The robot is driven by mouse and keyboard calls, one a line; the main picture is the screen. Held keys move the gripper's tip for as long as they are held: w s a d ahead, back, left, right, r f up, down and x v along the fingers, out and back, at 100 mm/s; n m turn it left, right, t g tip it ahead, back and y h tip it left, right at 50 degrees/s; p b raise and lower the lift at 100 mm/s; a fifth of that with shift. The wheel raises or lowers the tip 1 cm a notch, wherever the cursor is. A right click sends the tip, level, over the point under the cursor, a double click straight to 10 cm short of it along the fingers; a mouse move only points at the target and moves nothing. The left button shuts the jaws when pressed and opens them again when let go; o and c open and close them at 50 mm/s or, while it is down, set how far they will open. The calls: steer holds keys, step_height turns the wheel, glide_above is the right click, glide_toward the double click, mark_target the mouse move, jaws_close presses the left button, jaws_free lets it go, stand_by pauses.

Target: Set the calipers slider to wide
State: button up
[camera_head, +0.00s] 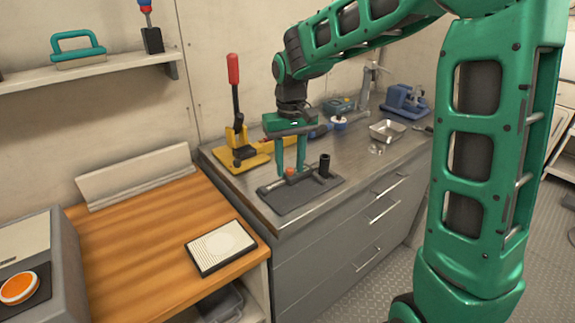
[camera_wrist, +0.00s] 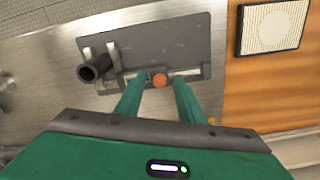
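The calipers fixture is a dark grey plate (camera_head: 310,197) on the steel counter, also in the wrist view (camera_wrist: 170,45). It carries a low rail with a round orange knob (camera_head: 290,172), which looks like the slider. A black upright cylinder (camera_head: 324,166) stands at one end of the rail. My gripper (camera_head: 290,170) points down over the rail, open. In the wrist view, the orange knob (camera_wrist: 159,80) shows between my two fingertips (camera_wrist: 157,78), with a gap on each side. Any scale marks are too small to read.
A yellow-based press with a red-handled lever (camera_head: 233,70) stands behind and left of the fixture. A metal tray (camera_head: 388,130) and a blue vise (camera_head: 405,100) are farther right. A wooden bench (camera_head: 140,245) with a white-topped pad (camera_head: 221,246) adjoins on the left.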

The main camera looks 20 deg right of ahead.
jaws_close()
steer(key=shift+s+a, duration=0.15)
steer(key=shift+a, duration=0.35)
jaws_free()
